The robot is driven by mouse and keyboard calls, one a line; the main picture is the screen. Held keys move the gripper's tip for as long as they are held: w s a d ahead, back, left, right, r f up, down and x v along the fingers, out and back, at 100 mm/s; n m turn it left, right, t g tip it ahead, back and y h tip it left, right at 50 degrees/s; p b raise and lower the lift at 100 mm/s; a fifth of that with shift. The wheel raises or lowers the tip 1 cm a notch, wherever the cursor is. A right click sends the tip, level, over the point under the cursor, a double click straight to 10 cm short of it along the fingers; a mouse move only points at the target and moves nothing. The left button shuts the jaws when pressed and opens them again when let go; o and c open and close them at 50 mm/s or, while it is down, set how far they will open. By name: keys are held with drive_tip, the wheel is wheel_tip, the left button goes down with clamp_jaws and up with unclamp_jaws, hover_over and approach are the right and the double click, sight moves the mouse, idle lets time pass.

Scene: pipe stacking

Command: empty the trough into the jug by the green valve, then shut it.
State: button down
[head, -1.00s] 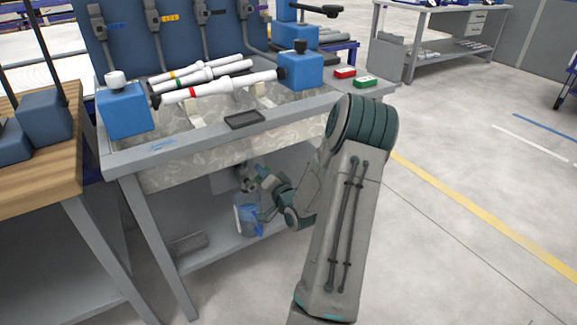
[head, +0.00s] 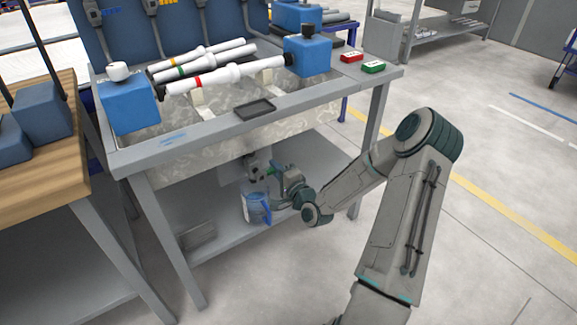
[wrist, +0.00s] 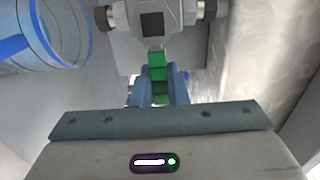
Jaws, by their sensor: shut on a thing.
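The trough (head: 215,150) is a pale mottled basin set in the grey bench. Under it, in the wrist view, a grey valve body (wrist: 150,18) has a green handle (wrist: 157,62). My gripper (wrist: 158,88) has its blue fingers closed on that handle, which points toward me. In the head view my gripper (head: 276,178) is under the trough, partly hidden by its own wrist. The clear jug with blue trim (head: 256,207) stands on the lower shelf beside my gripper. Its blue-rimmed mouth shows in the wrist view (wrist: 62,62). The liquid level cannot be told.
White pipes (head: 225,77) lie between blue blocks on the bench top. A small black tray (head: 254,109) sits on the front rim. Red (head: 352,57) and green (head: 374,67) boxes are at right. A bench leg (head: 371,150) stands near my arm.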

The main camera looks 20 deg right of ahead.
drive_tip(key=shift+f, duration=0.1)
idle(0.3)
drive_tip(key=c, duration=1.4)
unclamp_jaws()
drive_tip(key=shift+c, duration=0.2)
drive_tip(key=p+v, duration=0.2)
drive_tip(key=v, duration=1.1)
drive_tip(key=shift+s, duration=0.4)
drive_tip(key=shift+p, duration=0.3)
